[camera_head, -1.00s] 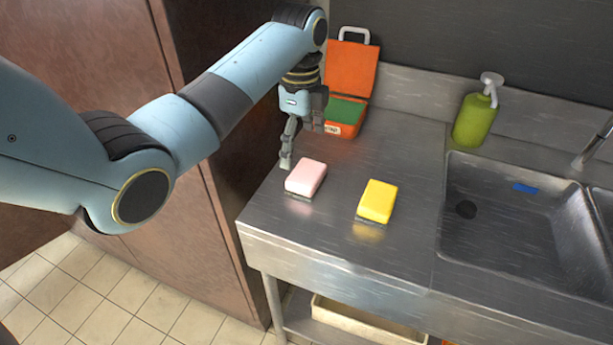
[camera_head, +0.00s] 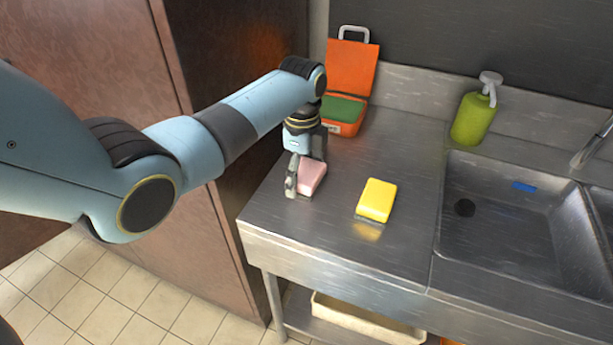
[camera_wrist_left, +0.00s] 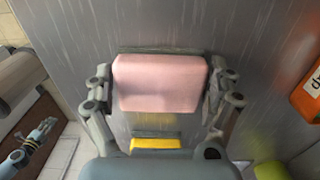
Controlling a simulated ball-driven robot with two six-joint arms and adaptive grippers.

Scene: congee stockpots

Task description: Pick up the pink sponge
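The pink sponge (camera_head: 313,174) lies on the left part of the steel counter, partly hidden by my left gripper (camera_head: 306,176) in the head view. My left gripper points down, with its fingers around the sponge. In the left wrist view the pink sponge (camera_wrist_left: 160,82) sits between the two fingers of the left gripper (camera_wrist_left: 161,88). The fingers stand spread close along its two ends, and I see no clear squeeze on it. My right gripper (camera_wrist_left: 44,128) shows small at the lower left of the wrist view; its fingers are too small to judge.
A yellow sponge (camera_head: 377,200) lies to the right on the counter (camera_head: 330,225). An open orange box (camera_head: 352,68) with a green sponge (camera_head: 342,109) stands behind. A green soap bottle (camera_head: 473,118) stands by the sink (camera_head: 500,225). A brown cabinet (camera_head: 190,240) borders the left.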

